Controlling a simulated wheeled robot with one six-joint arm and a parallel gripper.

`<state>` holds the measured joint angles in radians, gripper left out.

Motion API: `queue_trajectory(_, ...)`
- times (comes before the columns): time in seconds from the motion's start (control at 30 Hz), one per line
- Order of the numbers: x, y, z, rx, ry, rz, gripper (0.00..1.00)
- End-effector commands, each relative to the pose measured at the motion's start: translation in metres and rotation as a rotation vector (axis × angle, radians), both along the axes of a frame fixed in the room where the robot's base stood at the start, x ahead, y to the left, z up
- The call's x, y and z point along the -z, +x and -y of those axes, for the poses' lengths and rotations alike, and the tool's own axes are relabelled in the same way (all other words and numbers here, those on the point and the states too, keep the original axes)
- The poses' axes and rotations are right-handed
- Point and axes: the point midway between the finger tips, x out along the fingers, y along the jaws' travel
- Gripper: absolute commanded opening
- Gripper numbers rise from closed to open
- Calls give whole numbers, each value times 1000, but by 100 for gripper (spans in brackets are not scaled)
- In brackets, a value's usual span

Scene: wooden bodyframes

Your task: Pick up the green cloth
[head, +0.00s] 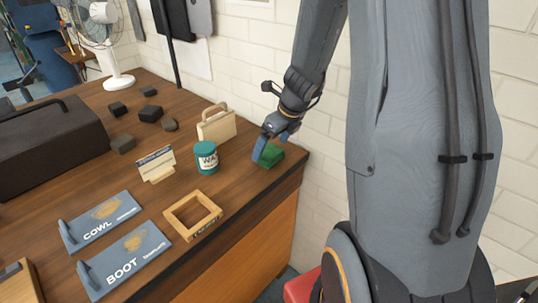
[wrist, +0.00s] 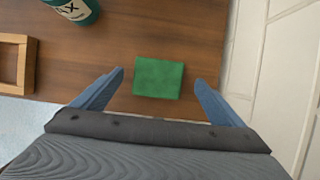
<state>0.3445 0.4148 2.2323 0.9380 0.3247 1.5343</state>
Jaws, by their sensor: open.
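The green cloth (wrist: 159,77) is a small folded square lying flat on the wooden table. In the head view the cloth (head: 271,156) sits near the table's right end, partly hidden by my gripper. My gripper (wrist: 160,84) is open, with one blue finger to the left of the cloth and one to the right in the wrist view. Neither finger appears to touch it there. In the head view my gripper (head: 262,150) points down at the cloth. I cannot tell the exact height of the fingertips above the table.
A teal wax tin (head: 206,158) stands left of the cloth, with a wooden frame (head: 181,226) nearer the front. A wooden holder (head: 216,122) stands behind the tin, near the white brick wall (wrist: 270,50). The tabletop (head: 240,185) right around the cloth is clear.

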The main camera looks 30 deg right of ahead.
Motion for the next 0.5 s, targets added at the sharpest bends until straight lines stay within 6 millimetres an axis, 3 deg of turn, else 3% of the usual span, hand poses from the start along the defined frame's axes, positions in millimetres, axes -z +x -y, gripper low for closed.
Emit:
queue_trajectory(0.13, 16, 5, -2, 1, 0, -1, 92)
queue_trajectory(0.4, 18, 6, -1, 1, -2, 1, 92)
queue_trajectory(0.5, 18, 6, -1, 1, -1, 0, 79)
